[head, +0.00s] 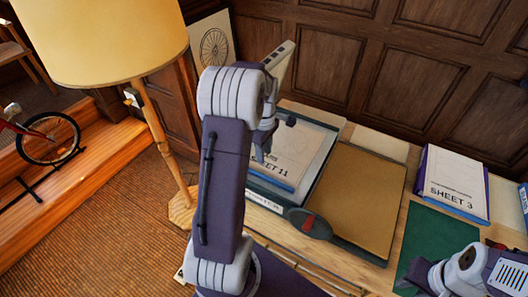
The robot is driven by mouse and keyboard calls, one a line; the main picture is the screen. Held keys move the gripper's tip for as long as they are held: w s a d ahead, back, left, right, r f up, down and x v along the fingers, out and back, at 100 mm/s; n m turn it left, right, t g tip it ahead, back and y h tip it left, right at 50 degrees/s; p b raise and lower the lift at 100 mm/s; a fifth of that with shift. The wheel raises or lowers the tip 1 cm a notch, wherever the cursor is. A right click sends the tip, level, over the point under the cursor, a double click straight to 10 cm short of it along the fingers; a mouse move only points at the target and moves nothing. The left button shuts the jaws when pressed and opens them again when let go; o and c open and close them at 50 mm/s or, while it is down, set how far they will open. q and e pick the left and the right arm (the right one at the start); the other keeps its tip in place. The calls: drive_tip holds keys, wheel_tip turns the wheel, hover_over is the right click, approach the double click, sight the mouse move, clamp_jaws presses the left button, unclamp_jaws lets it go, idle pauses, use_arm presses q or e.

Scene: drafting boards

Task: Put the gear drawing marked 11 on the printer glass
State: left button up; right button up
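A pale sheet marked SHEET 11 (291,169), with a blue lower edge, lies flat on the printer (325,124), within its grey-green frame. Any gear drawn on it is too small to make out. My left gripper (264,150) points down at the sheet's left side, partly hidden behind my own arm. I cannot tell whether it touches the sheet or how far its fingers are parted. My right gripper (408,284) is low at the right edge of the view, over the green mat, and its fingers are unclear.
A tan board (358,197) lies right of the printer, with a dark, red-marked piece (310,224) at its lower left. A purple-edged SHEET 3 (456,184) and a green mat (436,236) lie farther right. A lamp (105,38) stands at left; a wheel picture (214,48) leans behind.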

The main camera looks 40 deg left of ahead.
use_arm(q)
drive_tip(key=s+d+f+m, duration=0.1)
drive_tip(key=s+d+m, duration=0.5)
drive_tip(key=d+m, duration=0.2)
drive_tip(key=s+d+m+t, duration=0.1)
drive_tip(key=s+d+m, duration=0.5)
drive_tip(key=d+m, duration=0.3)
drive_tip(key=shift+s+f+m, duration=0.25)
drive_tip(key=shift+f+m, duration=0.1)
drive_tip(key=shift+m, duration=0.65)
